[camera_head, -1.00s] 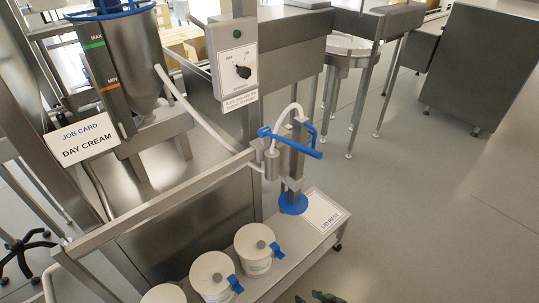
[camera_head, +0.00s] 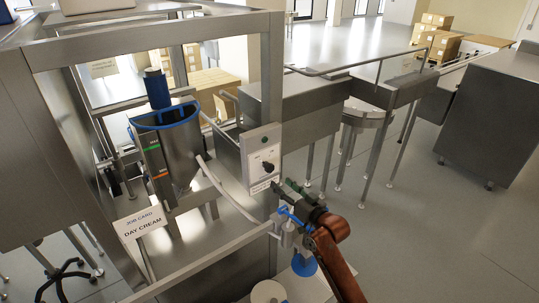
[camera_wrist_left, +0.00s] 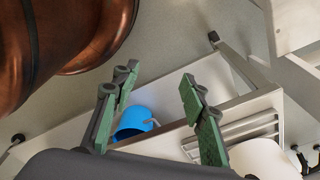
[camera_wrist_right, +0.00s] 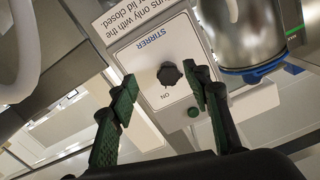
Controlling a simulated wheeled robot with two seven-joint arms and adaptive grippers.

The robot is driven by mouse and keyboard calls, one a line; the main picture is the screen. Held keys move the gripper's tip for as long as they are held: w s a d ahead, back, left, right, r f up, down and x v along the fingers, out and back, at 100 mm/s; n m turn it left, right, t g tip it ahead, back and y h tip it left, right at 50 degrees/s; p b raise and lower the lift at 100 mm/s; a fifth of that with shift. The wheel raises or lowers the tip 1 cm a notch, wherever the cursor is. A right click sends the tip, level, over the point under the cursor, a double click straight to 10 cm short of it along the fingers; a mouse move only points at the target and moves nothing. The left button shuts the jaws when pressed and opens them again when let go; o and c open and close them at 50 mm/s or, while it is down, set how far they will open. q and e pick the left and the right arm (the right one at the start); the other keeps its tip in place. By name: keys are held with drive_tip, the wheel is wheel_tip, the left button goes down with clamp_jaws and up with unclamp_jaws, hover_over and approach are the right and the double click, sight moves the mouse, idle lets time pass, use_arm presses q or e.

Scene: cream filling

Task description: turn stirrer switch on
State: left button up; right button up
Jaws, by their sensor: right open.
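The stirrer switch is a black knob (camera_head: 267,167) on a white-faced control box (camera_head: 251,172) fixed to the steel frame post. In the right wrist view the knob (camera_wrist_right: 170,74) sits on a panel printed STIRRER, with ON beside it. My right gripper (camera_wrist_right: 163,88) is open. Its green fingers lie on either side of the knob in that view, and contact with it cannot be seen. In the head view my right gripper (camera_head: 294,189) is just below and right of the box. My left gripper (camera_wrist_left: 157,78) is open and empty, outside the head view.
A steel hopper (camera_head: 183,155) with a blue rim stands left of the box. A pale hose (camera_head: 212,177) runs below it. A steel rail (camera_head: 205,262) crosses in front, beside the DAY CREAM card (camera_head: 142,222). A round green indicator (camera_wrist_right: 193,112) is close to the knob.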

sight(271, 169)
use_arm(q)
drive_tip(key=shift+s+a+r+p, duration=0.1)
drive_tip(key=shift+s+r+p, duration=0.1)
drive_tip(key=shift+r+p, duration=0.3)
drive_tip(key=shift+s+r+p, duration=0.15)
drive_tip(key=shift+r+p, duration=0.2)
drive_tip(key=shift+r, duration=0.2)
use_arm(e)
drive_tip(key=shift+y, duration=0.3)
drive_tip(key=w+a+r, duration=0.1)
drive_tip(key=w, duration=0.1)
drive_tip(key=w+a, duration=0.2)
drive_tip(key=w, duration=0.1)
drive_tip(key=w+a+r, duration=0.1)
drive_tip(key=w+a, duration=0.1)
drive_tip(key=shift+w+a+r, duration=0.1)
drive_tip(key=shift+w+r, duration=0.05)
drive_tip(key=shift+r, duration=0.2)
drive_tip(key=shift+c, duration=0.6)
drive_tip(key=c, duration=1)
drive_tip(key=shift+c, duration=0.2)
